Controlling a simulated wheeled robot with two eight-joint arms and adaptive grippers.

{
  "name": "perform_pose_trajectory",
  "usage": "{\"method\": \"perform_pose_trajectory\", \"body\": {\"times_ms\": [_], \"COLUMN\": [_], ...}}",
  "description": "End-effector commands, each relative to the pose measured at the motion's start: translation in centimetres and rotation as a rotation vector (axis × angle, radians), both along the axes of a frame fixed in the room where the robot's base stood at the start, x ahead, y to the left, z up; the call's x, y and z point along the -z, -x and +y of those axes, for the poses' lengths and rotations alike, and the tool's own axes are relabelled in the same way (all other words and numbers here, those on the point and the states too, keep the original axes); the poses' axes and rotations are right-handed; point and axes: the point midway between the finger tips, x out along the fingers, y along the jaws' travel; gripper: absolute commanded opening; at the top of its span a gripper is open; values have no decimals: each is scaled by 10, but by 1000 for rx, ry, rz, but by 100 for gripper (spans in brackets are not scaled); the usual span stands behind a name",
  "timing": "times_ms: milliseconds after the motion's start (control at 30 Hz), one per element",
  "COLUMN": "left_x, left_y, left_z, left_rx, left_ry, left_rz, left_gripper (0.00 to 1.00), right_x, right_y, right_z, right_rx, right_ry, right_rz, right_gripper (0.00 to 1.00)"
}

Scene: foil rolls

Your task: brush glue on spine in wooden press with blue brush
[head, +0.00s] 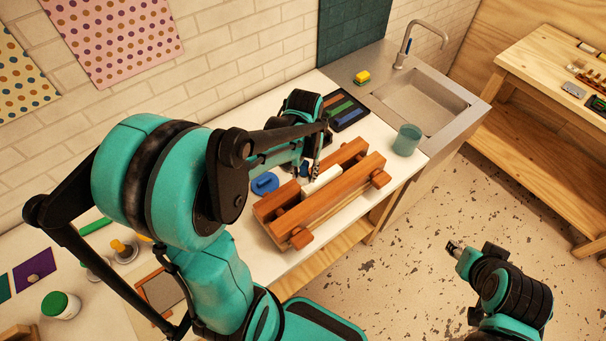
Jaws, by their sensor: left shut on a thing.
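The wooden press (330,205) lies on the white counter, its long orange-brown beams running diagonally. A pale book block (322,181) is clamped between the beams, its upper edge showing. My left gripper (310,172) is at the left end of the block, just above the press. It is shut on a small blue thing, apparently the blue brush (304,168), mostly hidden by the fingers; I cannot tell whether its bristles touch the spine. A round blue dish (265,183) sits left of the press. My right gripper (454,248) is over the floor at lower right, its opening unclear.
A dark tray (347,111) with coloured strips lies behind the press. A greenish glass (407,140) stands to its right, near the sink (425,100). A white jar with green lid (61,305) and small tools are at left. Open floor lies at right.

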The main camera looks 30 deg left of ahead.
Motion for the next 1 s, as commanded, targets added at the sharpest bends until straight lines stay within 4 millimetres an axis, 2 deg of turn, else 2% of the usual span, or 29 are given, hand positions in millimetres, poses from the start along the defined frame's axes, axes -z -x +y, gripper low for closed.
{"method": "perform_pose_trajectory", "body": {"times_ms": [100,233,1000], "left_x": [-14,-21,-21], "left_y": [-3,-6,-6], "left_z": [0,0,0], "left_rx": [1,1,1], "left_ry": [0,0,0], "left_rz": [0,0,0], "left_gripper": [0,0,0], "right_x": [-10,-15,-15], "right_y": [0,0,0], "right_z": [0,0,0], "right_rx": [0,0,0], "right_ry": [0,0,0], "right_rz": [0,0,0], "right_gripper": [40,40,40]}}
